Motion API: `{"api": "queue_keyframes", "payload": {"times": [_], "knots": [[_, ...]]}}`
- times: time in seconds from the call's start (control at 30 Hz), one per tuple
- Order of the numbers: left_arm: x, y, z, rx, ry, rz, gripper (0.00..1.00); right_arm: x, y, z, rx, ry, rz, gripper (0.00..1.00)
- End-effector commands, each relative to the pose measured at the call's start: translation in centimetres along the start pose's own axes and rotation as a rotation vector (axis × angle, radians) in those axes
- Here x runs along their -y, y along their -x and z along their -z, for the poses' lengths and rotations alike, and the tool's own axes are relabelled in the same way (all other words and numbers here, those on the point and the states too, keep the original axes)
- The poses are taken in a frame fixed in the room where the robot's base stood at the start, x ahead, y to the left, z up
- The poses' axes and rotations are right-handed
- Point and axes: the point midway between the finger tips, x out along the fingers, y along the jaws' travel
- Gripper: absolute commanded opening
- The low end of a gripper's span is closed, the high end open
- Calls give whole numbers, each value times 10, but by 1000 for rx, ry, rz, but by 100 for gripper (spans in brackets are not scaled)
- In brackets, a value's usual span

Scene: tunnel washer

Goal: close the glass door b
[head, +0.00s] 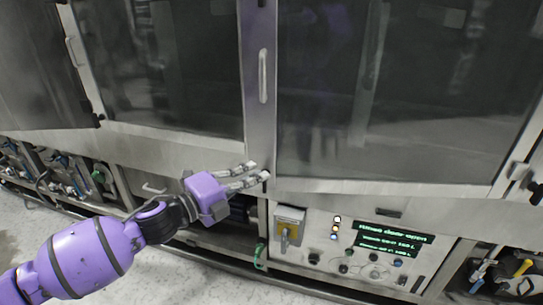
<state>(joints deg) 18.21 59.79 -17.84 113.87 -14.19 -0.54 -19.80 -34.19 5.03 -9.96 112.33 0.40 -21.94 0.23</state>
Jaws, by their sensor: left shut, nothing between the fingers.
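A large glass door (400,95) fills the right of the view. It has a vertical handle (263,75) at its left edge and a hinge (517,170) at its lower right. A second glass door (165,65) is to the left, with its own handle (72,52) at its left edge. No letter shows, so I cannot tell which is door b. Both look flush with the frame. My left gripper (258,172) is shut and empty, its fingertips just below the post between the doors. I cannot tell if it touches. My right gripper is out of view.
Open bays with hoses lie at both lower sides. The speckled floor (165,275) is clear.

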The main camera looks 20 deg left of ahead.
Motion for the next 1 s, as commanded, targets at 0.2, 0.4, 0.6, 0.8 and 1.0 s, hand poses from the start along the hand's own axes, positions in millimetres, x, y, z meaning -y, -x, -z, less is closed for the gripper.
{"api": "queue_keyframes", "payload": {"times": [0.2,0.4,0.6,0.8,1.0], "knots": [[5,-49,0,0,-2,6,0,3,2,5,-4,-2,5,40],[3,-76,-16,2,-1,3,0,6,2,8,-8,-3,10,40],[1,-86,-27,1,1,1,0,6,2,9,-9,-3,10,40],[0,-88,-29,1,1,0,0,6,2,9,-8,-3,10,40],[0,-88,-30,1,1,0,0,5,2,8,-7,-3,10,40]]}}
